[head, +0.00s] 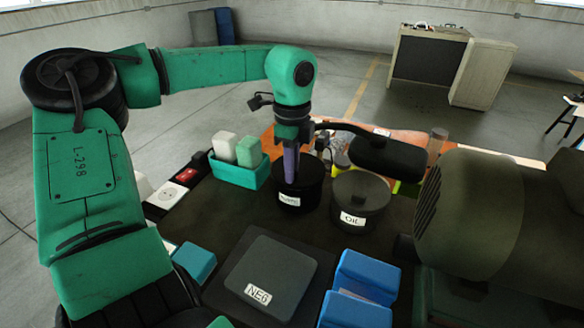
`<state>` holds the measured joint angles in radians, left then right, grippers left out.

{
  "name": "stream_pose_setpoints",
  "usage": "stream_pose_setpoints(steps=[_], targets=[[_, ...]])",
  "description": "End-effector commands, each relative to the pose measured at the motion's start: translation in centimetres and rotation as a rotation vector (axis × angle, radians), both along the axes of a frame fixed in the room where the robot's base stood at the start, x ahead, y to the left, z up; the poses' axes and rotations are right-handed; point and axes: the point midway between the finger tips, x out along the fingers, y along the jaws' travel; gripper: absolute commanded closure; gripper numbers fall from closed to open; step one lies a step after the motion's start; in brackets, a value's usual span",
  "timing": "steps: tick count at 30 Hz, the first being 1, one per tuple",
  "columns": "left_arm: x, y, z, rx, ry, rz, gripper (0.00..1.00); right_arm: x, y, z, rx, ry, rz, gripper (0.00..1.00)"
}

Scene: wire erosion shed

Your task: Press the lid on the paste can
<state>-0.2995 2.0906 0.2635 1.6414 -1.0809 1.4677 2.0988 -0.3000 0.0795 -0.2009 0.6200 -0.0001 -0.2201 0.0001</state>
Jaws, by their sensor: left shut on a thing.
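The paste can (288,199) is a round black can with a white label, standing upright on the dark worktop. My left gripper (291,176) comes down from above onto the top of this can, with a purple upright part showing at its end. It is shut on the lid, whose dark top (309,178) is hard to tell from the black can. I cannot tell whether the lid sits level or how far down it is. My right gripper is not in view.
A dark can labelled OIL (372,221) stands close to the right of the paste can. A teal bin (238,176) with two blocks is to the left. A black lamp-like head (388,157) hangs behind.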

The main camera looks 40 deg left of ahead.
Motion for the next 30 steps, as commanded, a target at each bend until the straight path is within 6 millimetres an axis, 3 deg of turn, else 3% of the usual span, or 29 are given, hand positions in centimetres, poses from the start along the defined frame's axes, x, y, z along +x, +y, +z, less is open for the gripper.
stream_pose_setpoints(steps=[30], targets=[[0.03,0.0,-0.18,0.0,-0.001,0.001,1.0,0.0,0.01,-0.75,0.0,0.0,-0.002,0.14]])
